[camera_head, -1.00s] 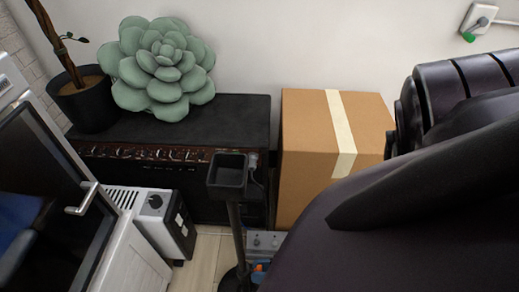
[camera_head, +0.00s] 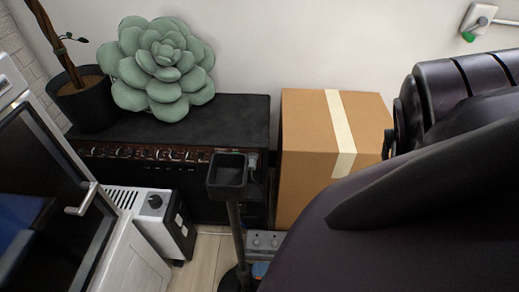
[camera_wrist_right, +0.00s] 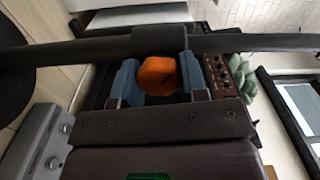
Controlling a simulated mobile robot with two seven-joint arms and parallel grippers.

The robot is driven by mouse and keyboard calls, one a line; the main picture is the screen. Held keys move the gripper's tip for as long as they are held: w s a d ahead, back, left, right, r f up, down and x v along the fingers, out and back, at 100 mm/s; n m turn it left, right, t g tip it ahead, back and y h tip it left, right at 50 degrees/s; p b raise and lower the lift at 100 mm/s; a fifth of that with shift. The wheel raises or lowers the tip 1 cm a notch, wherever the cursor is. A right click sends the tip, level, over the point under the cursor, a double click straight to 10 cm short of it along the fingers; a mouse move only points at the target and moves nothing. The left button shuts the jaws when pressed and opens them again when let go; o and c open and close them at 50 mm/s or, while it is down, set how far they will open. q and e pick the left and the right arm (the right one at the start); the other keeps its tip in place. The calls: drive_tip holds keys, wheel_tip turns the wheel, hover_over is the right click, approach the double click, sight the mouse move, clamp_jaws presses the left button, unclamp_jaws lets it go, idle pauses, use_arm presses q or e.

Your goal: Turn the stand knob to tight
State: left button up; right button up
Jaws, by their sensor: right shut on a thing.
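The stand has a dark pole (camera_head: 239,240) with a square black cup-like head (camera_head: 228,172). In the right wrist view its pole (camera_wrist_right: 240,43) runs across the picture, with a thicker collar (camera_wrist_right: 158,40) in the middle. The orange knob (camera_wrist_right: 157,76) sits against this collar, between the blue finger pads of my right gripper (camera_wrist_right: 159,84), which is shut on it. In the head view only a bit of blue pad of the right gripper (camera_head: 260,270) shows; the knob is hidden there. My left gripper is in neither view.
A black amplifier (camera_head: 220,120) stands behind the stand, with a cardboard box (camera_head: 300,150) to its right. A white-and-black unit (camera_head: 165,222) is to the left, and a grey device (camera_head: 262,239) sits close by the pole. Bare floor (camera_head: 207,262) shows left of the pole.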

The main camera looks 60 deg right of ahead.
drive_tip(key=m, duration=0.3)
drive_tip(key=shift+s+f+m, duration=0.1)
drive_tip(key=shift+s+m, duration=0.05)
drive_tip(key=shift+m, duration=0.15)
drive_tip(key=m, duration=0.4)
drive_tip(key=shift+m, duration=1.3)
drive_tip(key=o, duration=0.9)
drive_tip(key=shift+o, duration=0.2)
